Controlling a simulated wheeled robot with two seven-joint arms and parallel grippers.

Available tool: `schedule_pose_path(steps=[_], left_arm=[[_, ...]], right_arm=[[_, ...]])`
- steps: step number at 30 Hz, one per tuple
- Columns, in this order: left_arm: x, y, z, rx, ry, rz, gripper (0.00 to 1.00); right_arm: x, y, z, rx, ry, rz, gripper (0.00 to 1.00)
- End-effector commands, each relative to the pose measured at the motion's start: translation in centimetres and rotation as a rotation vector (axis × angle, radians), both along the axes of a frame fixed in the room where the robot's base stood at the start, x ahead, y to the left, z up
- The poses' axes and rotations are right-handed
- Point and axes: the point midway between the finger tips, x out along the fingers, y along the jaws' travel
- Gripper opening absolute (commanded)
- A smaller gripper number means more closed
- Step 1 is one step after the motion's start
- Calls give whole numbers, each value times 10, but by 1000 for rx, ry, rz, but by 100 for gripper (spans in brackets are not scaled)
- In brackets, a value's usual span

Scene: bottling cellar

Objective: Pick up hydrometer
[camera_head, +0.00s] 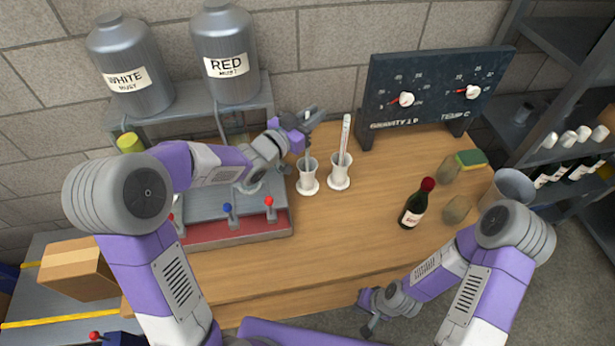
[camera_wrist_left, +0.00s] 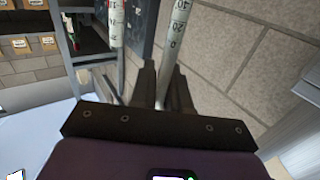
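Two slim hydrometers stand in white jars on the wooden bench in the head view. My left gripper (camera_head: 314,118) is above the left jar (camera_head: 308,184), at the upper part of the left hydrometer (camera_head: 307,154), whose lower end is inside that jar. In the left wrist view this hydrometer (camera_wrist_left: 178,28) passes between the two dark fingers, which appear shut on it. The right hydrometer (camera_head: 345,138) leans slightly in the right jar (camera_head: 340,181); it also shows in the left wrist view (camera_wrist_left: 116,22). My right gripper (camera_head: 370,312) hangs empty by the bench's front edge; its opening is unclear.
A gauge board (camera_head: 435,88) stands behind the jars. A wine bottle (camera_head: 413,206), a sponge (camera_head: 470,158) and a grey pot (camera_head: 510,186) are to the right. Two must tanks (camera_head: 130,62) (camera_head: 225,50) stand at the back left. The bench's front middle is clear.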

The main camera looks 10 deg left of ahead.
Motion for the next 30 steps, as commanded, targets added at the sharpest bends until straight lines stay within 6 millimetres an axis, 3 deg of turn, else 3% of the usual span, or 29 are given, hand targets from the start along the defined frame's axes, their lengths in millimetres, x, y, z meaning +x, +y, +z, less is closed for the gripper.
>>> schedule_pose_path(steps=[10, 14, 30], left_arm=[[0, 0, 2, -1, -1, 0, 0], [0, 0, 13, -1, -3, 0, 0], [0, 0, 148, 1, -4, 0, 0]], right_arm=[[0, 0, 0, 0, 0, 0, 0], [0, 0, 4, 0, 0, 0, 0], [0, 0, 46, 0, 0, 0, 0]])
